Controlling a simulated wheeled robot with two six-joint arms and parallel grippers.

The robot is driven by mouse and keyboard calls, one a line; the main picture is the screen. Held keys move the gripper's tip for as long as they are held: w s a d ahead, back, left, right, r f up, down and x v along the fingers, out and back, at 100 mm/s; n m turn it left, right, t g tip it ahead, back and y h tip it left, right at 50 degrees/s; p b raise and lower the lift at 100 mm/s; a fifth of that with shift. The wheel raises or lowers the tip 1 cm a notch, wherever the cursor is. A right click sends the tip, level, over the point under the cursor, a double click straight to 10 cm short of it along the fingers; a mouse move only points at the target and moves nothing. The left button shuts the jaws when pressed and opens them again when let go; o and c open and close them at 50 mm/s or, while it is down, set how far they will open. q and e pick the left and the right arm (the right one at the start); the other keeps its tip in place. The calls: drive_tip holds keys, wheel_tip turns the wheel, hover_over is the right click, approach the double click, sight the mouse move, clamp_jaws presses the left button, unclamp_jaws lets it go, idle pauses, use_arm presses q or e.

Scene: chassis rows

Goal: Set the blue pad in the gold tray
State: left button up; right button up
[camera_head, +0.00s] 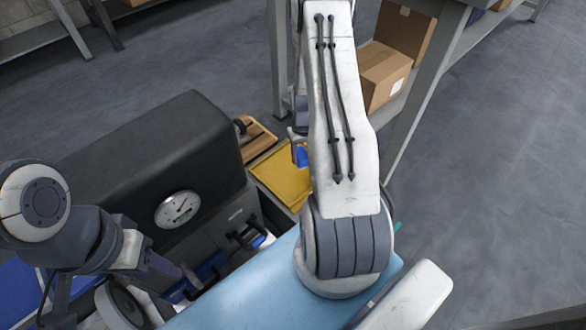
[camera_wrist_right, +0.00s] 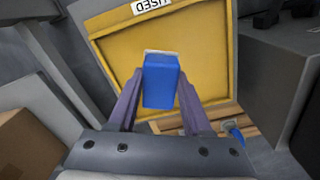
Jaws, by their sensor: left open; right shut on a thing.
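The blue pad (camera_head: 301,156) is a small block at the tip of my right arm, partly hidden by that arm in the head view. My right gripper (camera_wrist_right: 160,88) is shut on the blue pad (camera_wrist_right: 160,80), with one finger on each side. The gold tray (camera_head: 283,182) lies behind the pad, and the right arm covers part of it. In the right wrist view the gold tray (camera_wrist_right: 115,58) fills the area behind the pad, with a white label at its edge. The pad's height over the tray is hard to tell. My left gripper (camera_head: 176,280) is open at lower left.
A black machine with a gauge (camera_head: 178,209) stands left of the tray. A wooden tray (camera_head: 257,140) lies beyond the gold tray. Cardboard boxes (camera_head: 384,72) sit on a shelf at the back right. A light blue surface (camera_head: 240,290) lies in front. Open floor is at right.

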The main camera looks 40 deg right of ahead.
sight(293, 170)
drive_tip(key=w, duration=0.1)
drive_tip(key=w+a+f, duration=0.1)
drive_tip(key=f+b, duration=0.1)
drive_tip(key=shift+w+a, duration=0.25)
drive_tip(key=shift+w, duration=0.15)
wheel_tip(293, 170, down, 4)
drive_tip(key=b, duration=0.3)
drive_tip(key=shift+r, duration=0.1)
drive_tip(key=o, duration=1.2)
drive_tip(key=shift+f, duration=0.2)
drive_tip(key=shift+r, duration=0.1)
